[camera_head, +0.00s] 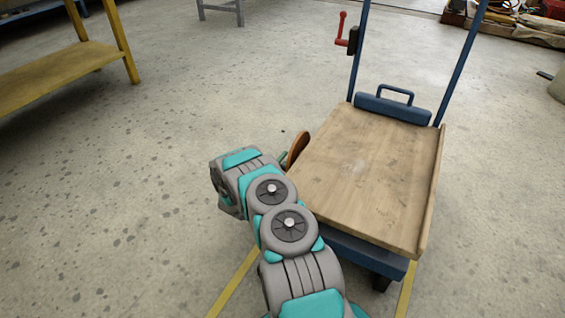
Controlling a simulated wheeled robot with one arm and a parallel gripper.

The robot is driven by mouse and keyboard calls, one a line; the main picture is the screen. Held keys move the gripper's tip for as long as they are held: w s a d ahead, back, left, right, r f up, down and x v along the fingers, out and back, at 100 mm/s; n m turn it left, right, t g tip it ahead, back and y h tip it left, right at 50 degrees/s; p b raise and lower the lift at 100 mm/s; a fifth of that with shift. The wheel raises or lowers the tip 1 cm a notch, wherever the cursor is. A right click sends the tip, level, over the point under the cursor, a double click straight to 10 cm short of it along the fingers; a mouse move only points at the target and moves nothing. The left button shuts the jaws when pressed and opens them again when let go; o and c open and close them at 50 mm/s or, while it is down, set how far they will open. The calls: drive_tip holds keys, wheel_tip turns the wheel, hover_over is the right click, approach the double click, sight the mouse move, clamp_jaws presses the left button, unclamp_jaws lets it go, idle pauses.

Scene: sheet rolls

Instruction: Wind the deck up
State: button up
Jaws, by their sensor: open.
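A cart with a flat wooden deck (370,170) stands at the right of centre, on a blue frame (370,256) with a caster below. Two blue posts (462,62) rise at its far end. A red crank handle (340,30) with a dark hub (352,41) sits on the left post, above the deck. A brown round disc (298,149) shows at the deck's left edge, partly hidden by my arm. My grey and teal arm (285,225) reaches up along the deck's left side. My gripper's fingers are hidden behind the arm's end.
A yellow bench (65,72) stands at the upper left, and a grey stand (222,10) at the top. Clutter (520,20) lies at the upper right. Yellow floor lines run near the cart's front. The floor between bench and cart is clear.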

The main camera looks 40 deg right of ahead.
drive_tip(key=shift+c, duration=0.3)
clamp_jaws()
drive_tip(key=shift+r, duration=0.1)
drive_tip(key=shift+w+r, duration=0.1)
drive_tip(key=shift+r, duration=0.05)
idle(0.7)
